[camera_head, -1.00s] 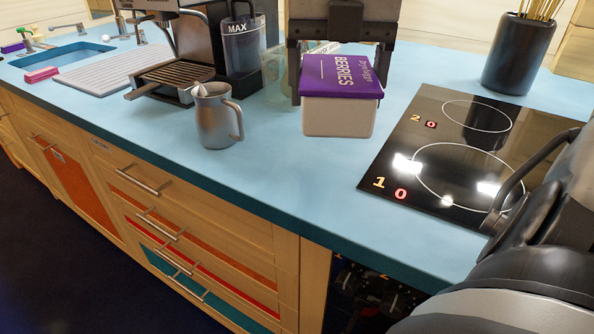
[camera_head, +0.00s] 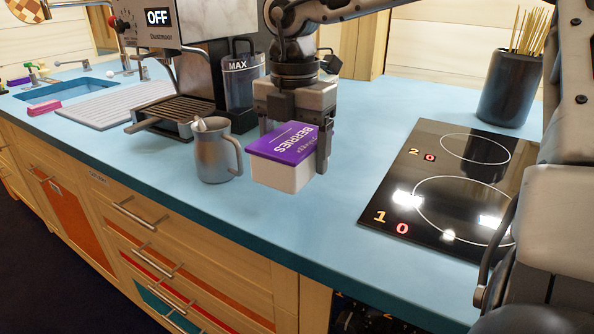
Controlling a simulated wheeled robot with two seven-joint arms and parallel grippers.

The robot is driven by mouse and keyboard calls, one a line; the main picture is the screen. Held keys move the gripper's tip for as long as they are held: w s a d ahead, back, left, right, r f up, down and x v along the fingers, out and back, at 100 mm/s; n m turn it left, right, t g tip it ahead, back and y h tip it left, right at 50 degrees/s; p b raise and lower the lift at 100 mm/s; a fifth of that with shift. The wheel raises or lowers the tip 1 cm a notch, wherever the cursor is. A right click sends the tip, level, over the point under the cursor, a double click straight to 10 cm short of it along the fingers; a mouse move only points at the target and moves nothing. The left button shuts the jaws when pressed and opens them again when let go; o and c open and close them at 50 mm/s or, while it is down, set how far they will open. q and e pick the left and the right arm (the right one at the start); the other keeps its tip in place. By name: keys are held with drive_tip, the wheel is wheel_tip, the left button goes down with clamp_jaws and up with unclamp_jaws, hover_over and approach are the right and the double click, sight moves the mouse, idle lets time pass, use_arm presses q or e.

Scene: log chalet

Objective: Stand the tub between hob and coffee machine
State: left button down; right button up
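The tub (camera_head: 283,174) is a cream box with a purple lid marked BERRIES. It is upright, turned at an angle, at or just above the blue counter; I cannot tell if its base touches. My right gripper (camera_head: 294,143) comes from above with one finger on each side of the tub and is shut on it. The hob (camera_head: 440,190) is a black glass plate to the right, with bare counter between it and the tub. The coffee machine (camera_head: 205,60) stands behind and left of the tub. My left gripper is not in view.
A grey metal jug (camera_head: 214,158) with a spoon-like item in it stands close to the left of the tub. A dark pot of sticks (camera_head: 508,88) stands behind the hob. The counter (camera_head: 350,200) is clear toward its front edge and between tub and hob.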

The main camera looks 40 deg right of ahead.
drive_tip(key=shift+w+d+f, duration=0.3)
drive_tip(key=shift+d+f, duration=0.15)
drive_tip(key=shift+f, duration=0.15)
drive_tip(key=shift+w+d+f, duration=0.3)
drive_tip(key=shift+d+f, duration=0.1)
drive_tip(key=shift+f, duration=0.2)
drive_tip(key=shift+w+f, duration=0.1)
drive_tip(key=shift+f, duration=1.5)
drive_tip(key=shift+f+b, duration=0.25)
drive_tip(key=shift+b, duration=0.1)
drive_tip(key=o, duration=1.4)
drive_tip(key=shift+r, duration=0.1)
drive_tip(key=shift+c, duration=0.2)
